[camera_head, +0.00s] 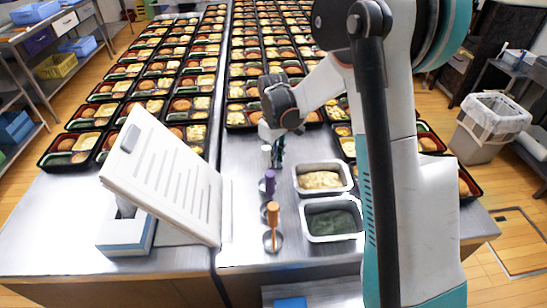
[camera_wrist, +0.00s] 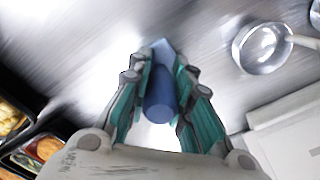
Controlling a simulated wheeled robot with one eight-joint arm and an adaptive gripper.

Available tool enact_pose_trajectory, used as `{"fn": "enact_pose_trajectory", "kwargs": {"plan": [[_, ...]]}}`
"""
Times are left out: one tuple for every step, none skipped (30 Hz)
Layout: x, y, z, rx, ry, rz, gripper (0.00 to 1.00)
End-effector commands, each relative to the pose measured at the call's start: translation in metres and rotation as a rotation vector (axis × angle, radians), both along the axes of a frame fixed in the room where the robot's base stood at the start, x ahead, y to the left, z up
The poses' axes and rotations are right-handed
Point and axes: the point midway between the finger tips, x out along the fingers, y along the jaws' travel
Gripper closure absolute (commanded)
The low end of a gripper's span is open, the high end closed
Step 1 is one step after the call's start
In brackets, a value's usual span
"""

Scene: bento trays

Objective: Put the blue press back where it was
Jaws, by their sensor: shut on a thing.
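My gripper (camera_wrist: 160,85) is shut on the blue press (camera_wrist: 160,100), with a teal finger on each side of its rounded blue handle. The lower end of the press is hard to make out in the wrist view. In the head view my gripper (camera_head: 278,155) hangs over the steel table, beyond the purple-handled press (camera_head: 270,182). My arm hides most of the blue press there, and I cannot tell whether it touches the table. The orange-handled press (camera_head: 272,213) stands nearer, its round metal foot on the table.
Steel pans of yellow food (camera_head: 322,164) and green food (camera_head: 333,238) stand right of the presses. A tilted white panel (camera_head: 165,180) stands left. Rows of black bento trays (camera_head: 50,162) fill the tables behind. The wrist view shows a round metal piece (camera_wrist: 265,47) beside my gripper.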

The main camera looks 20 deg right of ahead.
Motion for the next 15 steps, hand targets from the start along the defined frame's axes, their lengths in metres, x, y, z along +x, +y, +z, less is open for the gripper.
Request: {"fn": "enact_pose_trajectory", "kwargs": {"plan": [[-0.0001,-0.0001,0.0008,0.0,0.0,0.0,1.0],[-0.0001,0.0,0.0011,0.0,0.0,0.0,1.0],[-0.0001,0.0,0.0012,0.0,0.0,0.0,1.0],[-0.0001,0.0,0.0012,0.0,0.0,0.0,1.0],[-0.0001,0.0,0.0012,0.0,0.0,0.0,1.0],[-0.0001,-0.0001,0.0007,0.0,0.0,0.0,1.0],[-0.0001,-0.0001,-0.0002,0.0,0.0,0.0,1.0],[-0.0001,-0.0001,-0.0013,0.0,0.0,0.0,1.0],[0.0,0.0,-0.0027,0.0,0.0,0.0,1.0],[0.0,0.0,-0.0022,0.0,0.0,0.0,0.76],[0.0,0.0,-0.0018,0.0,0.0,0.0,0.69],[-0.0001,-0.0001,-0.0017,0.0,0.0,0.0,0.6],[-0.0001,-0.0001,-0.0017,0.0,0.0,0.0,0.6],[-0.0001,-0.0001,-0.0017,0.0,0.0,0.0,0.6],[-0.0001,0.0,-0.0017,0.0,0.0,0.0,0.6]]}}
